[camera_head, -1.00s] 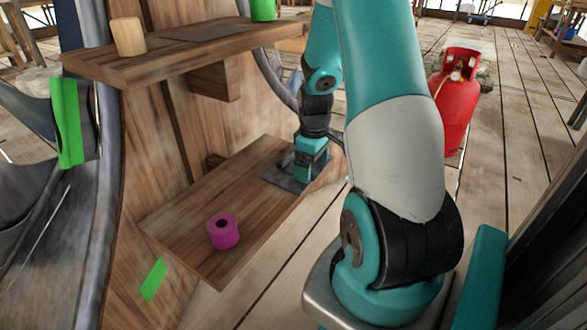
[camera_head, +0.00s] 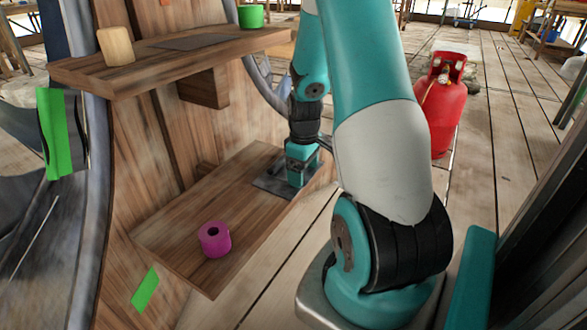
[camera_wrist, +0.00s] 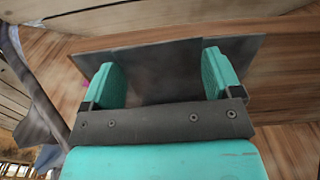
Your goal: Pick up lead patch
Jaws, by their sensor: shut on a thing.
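The lead patch (camera_head: 268,188) is a flat, dark grey sheet at the far right end of the lower wooden shelf. My gripper (camera_head: 296,180) is low over it, and its fingertips are hard to see in the head view. In the wrist view the grey sheet (camera_wrist: 165,62) spans the space between the two teal fingers of my gripper (camera_wrist: 163,78) and reaches beyond both. The gripper is shut on the lead patch. I cannot tell whether the sheet is clear of the shelf.
A magenta ring-shaped piece (camera_head: 215,239) stands on the lower shelf (camera_head: 180,222). The upper shelf (camera_head: 80,72) overhangs, with a wooden block (camera_head: 116,46), a grey sheet (camera_head: 190,42) and a green cup (camera_head: 251,16). A red gas cylinder (camera_head: 441,105) stands right of my arm.

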